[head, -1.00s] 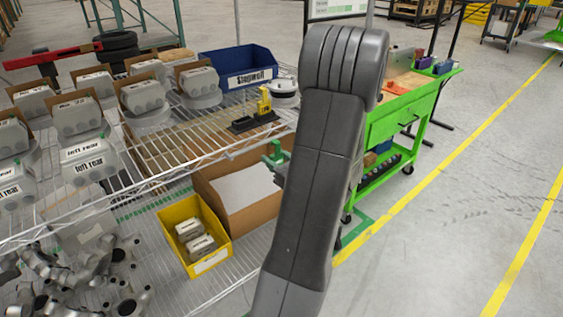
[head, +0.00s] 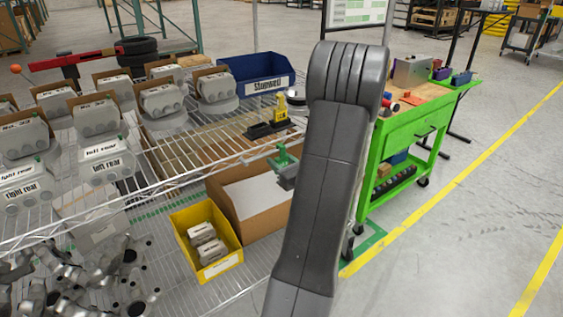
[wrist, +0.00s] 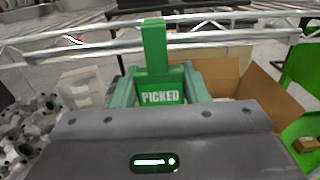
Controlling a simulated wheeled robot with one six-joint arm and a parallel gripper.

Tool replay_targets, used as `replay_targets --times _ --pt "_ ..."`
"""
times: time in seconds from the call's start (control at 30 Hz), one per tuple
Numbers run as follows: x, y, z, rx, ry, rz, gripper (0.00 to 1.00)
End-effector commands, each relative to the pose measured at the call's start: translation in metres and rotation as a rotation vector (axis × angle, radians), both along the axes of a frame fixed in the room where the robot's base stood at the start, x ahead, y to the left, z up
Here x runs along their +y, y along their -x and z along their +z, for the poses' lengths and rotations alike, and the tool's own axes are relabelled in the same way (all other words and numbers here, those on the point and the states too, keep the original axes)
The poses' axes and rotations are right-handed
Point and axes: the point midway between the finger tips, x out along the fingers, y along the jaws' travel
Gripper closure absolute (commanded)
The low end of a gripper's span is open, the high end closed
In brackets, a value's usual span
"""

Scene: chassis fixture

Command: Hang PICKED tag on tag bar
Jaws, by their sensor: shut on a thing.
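The green PICKED tag (wrist: 160,97) is upright in the wrist view, its white lettering facing me and a narrow strip rising above it. My gripper (wrist: 160,88) is shut on it, with green fingers on both sides. In the head view my gripper (head: 282,158) is small, beside my grey arm and just off the wire rack's front edge. The tag's lettering is not readable there. The rack's front rail (wrist: 225,37) runs across behind the tag's top in the wrist view; tag and rail look apart. I cannot tell for certain which part is the tag bar.
An open cardboard box (head: 250,215) and a yellow bin (head: 222,265) lie on the lower shelf. Labelled grey housings, a blue bin (head: 252,88) and a yellow-black tool (head: 270,122) are on the upper shelf. A green cart (head: 410,135) stands right. The floor on the right is clear.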

Motion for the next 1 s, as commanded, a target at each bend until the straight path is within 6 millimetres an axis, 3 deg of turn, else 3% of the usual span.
replay_targets --times 0.17,0.2,0.33,0.73,1.0 --pt "0.000 0.000 0.000 0.000 0.000 0.000 0.75" --pt "0.000 0.000 0.000 0.000 0.000 0.000 0.57" --pt "0.000 0.000 0.000 0.000 0.000 0.000 0.33" --pt "-0.005 0.006 0.000 0.000 0.000 -0.001 0.33" --pt "-0.036 0.047 0.000 0.001 -0.001 -0.006 0.33"
